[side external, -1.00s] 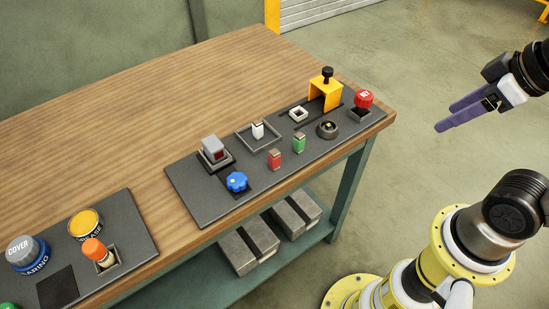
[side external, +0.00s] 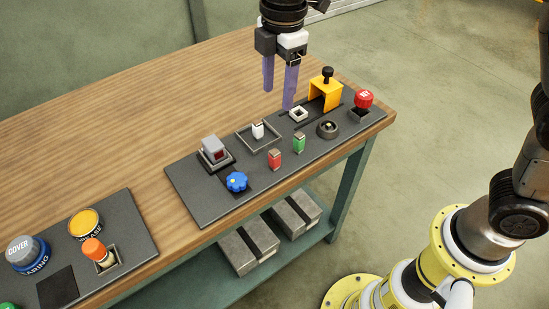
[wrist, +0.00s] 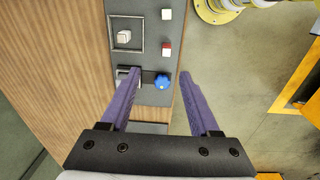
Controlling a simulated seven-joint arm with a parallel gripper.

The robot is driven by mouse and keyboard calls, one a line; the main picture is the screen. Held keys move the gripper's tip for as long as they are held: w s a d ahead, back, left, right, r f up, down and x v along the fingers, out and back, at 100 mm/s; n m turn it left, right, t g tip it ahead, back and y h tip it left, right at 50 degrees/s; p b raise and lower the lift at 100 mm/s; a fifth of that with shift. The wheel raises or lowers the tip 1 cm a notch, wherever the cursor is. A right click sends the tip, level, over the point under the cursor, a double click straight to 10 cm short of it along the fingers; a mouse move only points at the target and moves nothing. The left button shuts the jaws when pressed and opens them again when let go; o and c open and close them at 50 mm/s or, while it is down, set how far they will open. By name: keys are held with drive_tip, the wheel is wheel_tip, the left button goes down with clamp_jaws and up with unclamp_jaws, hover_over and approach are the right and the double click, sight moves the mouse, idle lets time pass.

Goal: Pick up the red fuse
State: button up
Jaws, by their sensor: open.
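The red fuse (side external: 274,159) stands upright near the front edge of the dark right-hand panel (side external: 205,207), left of the green fuse (side external: 299,143). In the wrist view the red fuse (wrist: 166,49) shows a pale top and a red side, beyond my fingertips. My gripper (side external: 278,98) is open and empty, fingers pointing down, and in the side view appears up and behind the red fuse, apart from it. In the wrist view my gripper (wrist: 160,74) has its two purple fingertips on either side of the blue knob (wrist: 162,81).
A white fuse (side external: 258,130) stands in a square tray behind the red fuse. Bare wooden tabletop (side external: 150,110) lies behind.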

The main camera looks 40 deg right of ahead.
wheel_tip(320, 180, down, 3)
drive_tip(key=a, duration=0.2)
hover_over(274, 152)
drive_tip(key=shift+g, duration=0.3)
wheel_tip(274, 152, down, 7)
drive_tip(key=shift+a+r, duration=0.15)
drive_tip(key=shift+r, duration=0.05)
drive_tip(key=shift+d+f, duration=0.15)
drive_tip(key=shift+f, duration=1.5)
drive_tip(key=shift+d+f, duration=0.1)
drive_tip(key=shift+f, duration=1.55)
clamp_jaws()
